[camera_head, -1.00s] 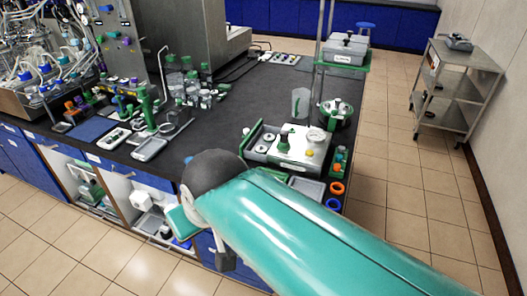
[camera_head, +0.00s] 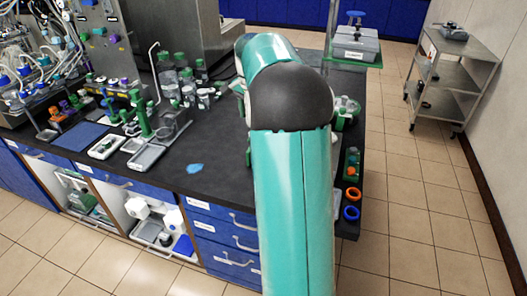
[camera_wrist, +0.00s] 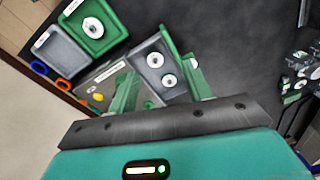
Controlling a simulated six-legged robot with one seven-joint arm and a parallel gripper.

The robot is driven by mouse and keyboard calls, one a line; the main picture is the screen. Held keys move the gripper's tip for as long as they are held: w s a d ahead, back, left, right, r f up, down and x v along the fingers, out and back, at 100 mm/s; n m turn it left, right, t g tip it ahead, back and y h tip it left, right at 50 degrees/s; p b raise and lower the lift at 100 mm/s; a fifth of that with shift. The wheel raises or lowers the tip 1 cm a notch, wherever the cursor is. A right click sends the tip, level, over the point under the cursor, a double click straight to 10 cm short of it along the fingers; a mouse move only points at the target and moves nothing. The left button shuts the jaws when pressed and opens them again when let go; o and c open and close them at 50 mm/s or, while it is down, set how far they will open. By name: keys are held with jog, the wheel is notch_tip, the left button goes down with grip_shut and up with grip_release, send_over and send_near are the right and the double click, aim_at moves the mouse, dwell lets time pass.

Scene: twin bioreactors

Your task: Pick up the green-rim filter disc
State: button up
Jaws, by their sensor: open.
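My gripper (camera_wrist: 159,68) is open in the wrist view, its two green fingers spread wide with nothing held between them. A grey tray with a green edge (camera_wrist: 143,53) lies below, between the fingers in the picture. In it are two round white discs with dark centres, one disc (camera_wrist: 155,60) and a second disc (camera_wrist: 168,80). Their rim colour is too small to tell, so I cannot say which is green-rimmed.
A device with a yellow button (camera_wrist: 98,97) is beside the tray. A green tray holding a white round part (camera_wrist: 93,27) and a plain grey tray (camera_wrist: 62,55) are farther left. An orange ring (camera_head: 353,194) and a blue ring (camera_head: 351,213) are by the bench edge.

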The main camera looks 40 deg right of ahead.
jog(key=d+f+m, duration=0.1)
jog(key=d+f, duration=0.1)
jog(key=f, duration=0.2)
jog(key=d+f, duration=0.3)
jog(key=f, duration=0.1)
jog(key=d+f+m, duration=0.1)
jog(key=d+f, duration=0.1)
jog(key=f, duration=0.2)
jog(key=shift+s+d+f+m+g+y, duration=0.15)
jog(key=shift+s+f+m+g+y, duration=0.1)
jog(key=shift+m+g+y, duration=0.05)
jog(key=shift+f, duration=3.05)
jog(key=c, duration=0.6)
